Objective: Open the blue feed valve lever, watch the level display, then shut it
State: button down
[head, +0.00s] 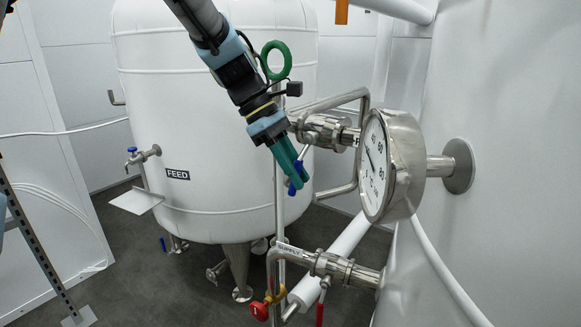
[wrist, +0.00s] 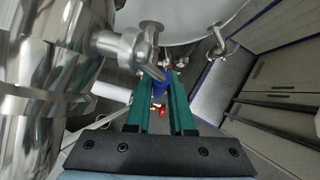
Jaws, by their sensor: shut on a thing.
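The blue feed valve lever (head: 298,187) hangs down from a steel valve (head: 321,131) on the pipe beside the white tank. My gripper (head: 291,176) reaches down from above, its green fingers shut on the lever's blue grip. In the wrist view the blue grip (wrist: 160,87) sits between the two green fingers (wrist: 161,80), partly hidden by them. A round dial gauge (head: 374,166) with numbers faces left, right of the valve. Its exact reading is too small to tell. I cannot tell which display shows the level.
The white tank (head: 220,100), labelled FEED, stands behind my gripper. A small blue-handled tap (head: 133,153) is on its left side. Below are a pipe marked SUPPLY (head: 290,250) and a red handle (head: 260,310). The gauge and pipes crowd the right; grey floor (head: 115,240) is open at left.

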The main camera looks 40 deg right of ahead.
jog(key=shift+s+d+g+h, duration=0.2)
jog(key=shift+s+g+h, duration=0.2)
jog(key=shift+s+g, duration=0.5)
jog(key=shift+w, duration=0.15)
jog(key=c, duration=0.8)
grip_release()
jog(key=shift+f, duration=0.1)
jog(key=b+v, duration=0.2)
jog(key=v, duration=0.8)
jog(key=shift+w, duration=0.45)
jog(key=shift+a, duration=0.1)
